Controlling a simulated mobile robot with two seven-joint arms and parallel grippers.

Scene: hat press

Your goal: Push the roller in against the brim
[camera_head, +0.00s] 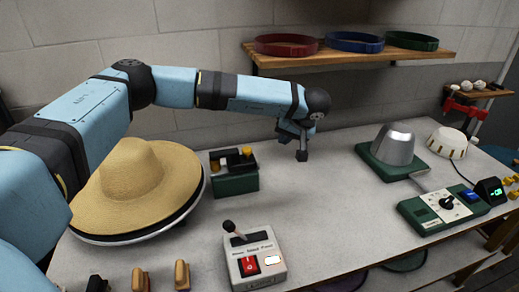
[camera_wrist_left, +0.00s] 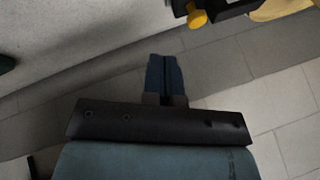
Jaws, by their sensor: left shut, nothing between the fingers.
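A straw hat (camera_head: 140,185) sits on a round plate with a white rim at the left of the table; its wide brim (camera_head: 112,215) faces the roller unit. The roller unit (camera_head: 236,184) has a green base, a black top and yellow parts, and stands just right of the brim. My left gripper (camera_head: 302,154) is shut and empty, apart from the unit on its right. In the left wrist view the shut fingers (camera_wrist_left: 164,75) show, with a yellow knob (camera_wrist_left: 196,18) and a bit of brim (camera_wrist_left: 285,9) at the top. My right gripper is not in view.
A switch box (camera_head: 253,258) with a lever stands in front. A metal block (camera_head: 394,146) on a green base and a control box (camera_head: 443,209) with a dial stand at right. A shelf (camera_head: 350,58) with coloured bands hangs behind. The table's middle is clear.

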